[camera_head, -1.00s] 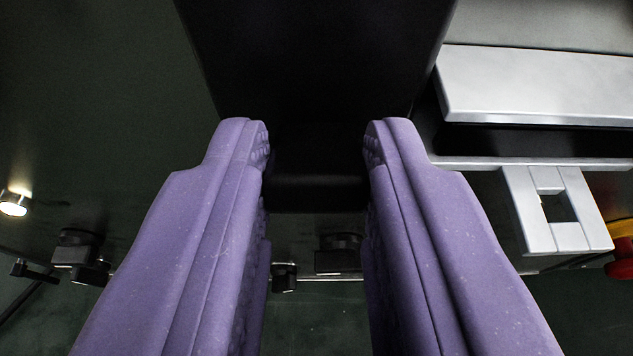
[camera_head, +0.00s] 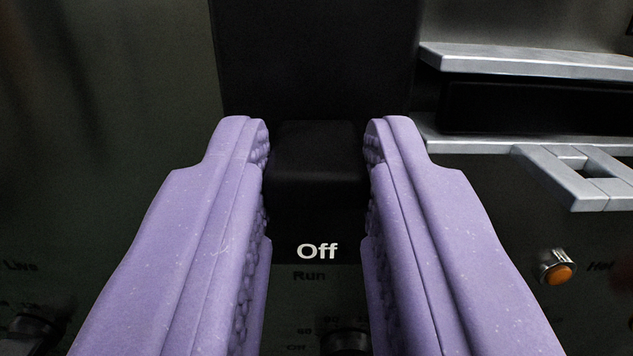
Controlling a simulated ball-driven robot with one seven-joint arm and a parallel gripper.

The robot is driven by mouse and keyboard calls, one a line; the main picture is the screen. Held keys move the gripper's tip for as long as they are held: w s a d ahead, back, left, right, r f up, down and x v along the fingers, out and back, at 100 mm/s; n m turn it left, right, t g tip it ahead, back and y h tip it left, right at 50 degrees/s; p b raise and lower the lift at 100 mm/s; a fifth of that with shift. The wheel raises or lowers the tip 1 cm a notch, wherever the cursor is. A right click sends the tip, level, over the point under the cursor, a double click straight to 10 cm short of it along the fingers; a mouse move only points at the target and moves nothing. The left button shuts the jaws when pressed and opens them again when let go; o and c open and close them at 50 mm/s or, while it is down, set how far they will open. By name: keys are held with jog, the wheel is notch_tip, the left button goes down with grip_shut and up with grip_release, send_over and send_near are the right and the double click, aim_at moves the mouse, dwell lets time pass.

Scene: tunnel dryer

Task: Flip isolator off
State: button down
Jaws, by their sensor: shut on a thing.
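The isolator is a black lever (camera_head: 318,155) on a dark panel, in the centre of the view, in front of a larger black block (camera_head: 315,55). My gripper (camera_head: 317,145) has two purple fingers, one on each side of the lever, and is shut on it. A white "Off" label (camera_head: 317,251) shows just below the lever, between the fingers. The fingers hide the lever's sides.
A silver slotted fitting (camera_head: 525,62) and a silver square-holed latch (camera_head: 580,175) are at right. Below them is an orange button (camera_head: 558,270). A dark knob (camera_head: 345,340) with a printed scale sits below the "Off" label, with "Run" printed above it.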

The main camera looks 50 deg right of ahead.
jog(key=shift+f, duration=0.1)
dwell(0.3)
jog(key=c, duration=1.2)
grip_release()
jog(key=shift+o, duration=0.2)
jog(key=shift+a, duration=0.1)
jog(key=v, duration=0.7)
jog(key=shift+s+a, duration=0.25)
jog(key=shift+f, duration=0.15)
